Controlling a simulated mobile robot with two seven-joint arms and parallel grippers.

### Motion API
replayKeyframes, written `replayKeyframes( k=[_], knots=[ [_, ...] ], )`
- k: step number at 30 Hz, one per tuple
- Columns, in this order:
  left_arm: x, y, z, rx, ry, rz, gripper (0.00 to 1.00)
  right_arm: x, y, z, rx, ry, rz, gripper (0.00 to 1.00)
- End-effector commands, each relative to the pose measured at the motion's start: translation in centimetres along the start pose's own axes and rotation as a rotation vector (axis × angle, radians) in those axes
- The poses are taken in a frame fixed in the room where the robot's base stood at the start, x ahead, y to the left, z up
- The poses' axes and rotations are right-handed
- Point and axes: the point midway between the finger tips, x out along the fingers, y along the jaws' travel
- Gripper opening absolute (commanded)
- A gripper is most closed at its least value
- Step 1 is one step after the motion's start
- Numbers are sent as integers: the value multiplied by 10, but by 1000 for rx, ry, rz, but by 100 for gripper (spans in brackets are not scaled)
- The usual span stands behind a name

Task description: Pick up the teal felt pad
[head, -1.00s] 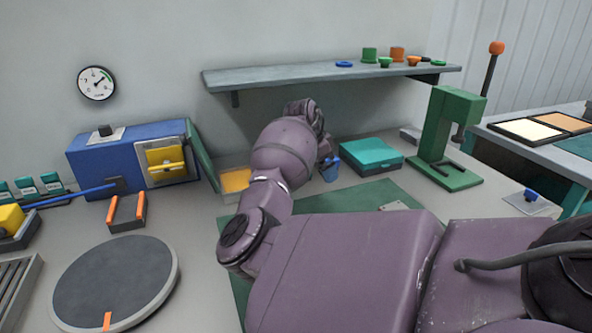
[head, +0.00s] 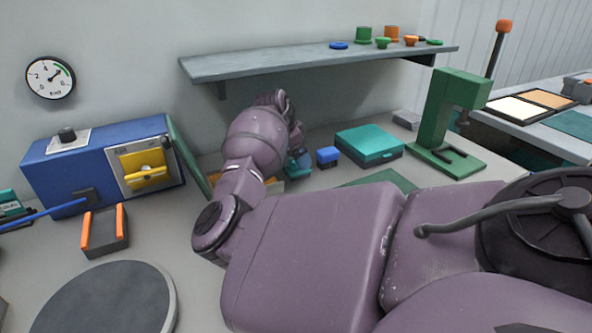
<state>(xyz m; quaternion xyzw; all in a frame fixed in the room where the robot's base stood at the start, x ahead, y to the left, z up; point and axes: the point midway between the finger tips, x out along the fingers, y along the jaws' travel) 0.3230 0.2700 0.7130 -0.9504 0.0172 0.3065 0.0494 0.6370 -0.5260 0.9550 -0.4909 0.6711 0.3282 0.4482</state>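My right arm reaches in from the lower right. Its gripper (head: 298,155) is at the back of the bench, mostly hidden behind its own wrist, so its fingers cannot be read. A small teal piece (head: 302,164) shows at the gripper's lower right edge; I cannot tell whether it is the felt pad or whether it is held. A flat teal-topped box (head: 369,143) lies further right. My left gripper is not in view.
A shelf (head: 290,63) with small coloured parts hangs above the arm. A green press (head: 447,125) stands right of the box. A blue machine (head: 75,165), an orange-sided cradle (head: 105,232) and a grey turntable (head: 105,300) are at left. A yellow-orange tray (head: 272,186) is partly hidden by the arm.

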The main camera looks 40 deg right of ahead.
Motion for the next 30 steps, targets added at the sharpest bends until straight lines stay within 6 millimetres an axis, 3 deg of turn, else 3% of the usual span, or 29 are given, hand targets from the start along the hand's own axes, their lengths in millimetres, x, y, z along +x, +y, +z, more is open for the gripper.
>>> replayKeyframes(
  k=[10, 18, 29, 30],
  knots=[
    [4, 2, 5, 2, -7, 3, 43, 44, -1, 3, -1, 0, 2, 85],
    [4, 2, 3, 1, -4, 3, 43, 47, -1, 3, -1, -1, -1, 85],
    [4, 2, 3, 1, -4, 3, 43, 47, -1, 3, -1, -1, 0, 32],
    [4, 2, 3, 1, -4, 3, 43, 47, -1, 3, -1, 0, -1, 30]
  ],
)
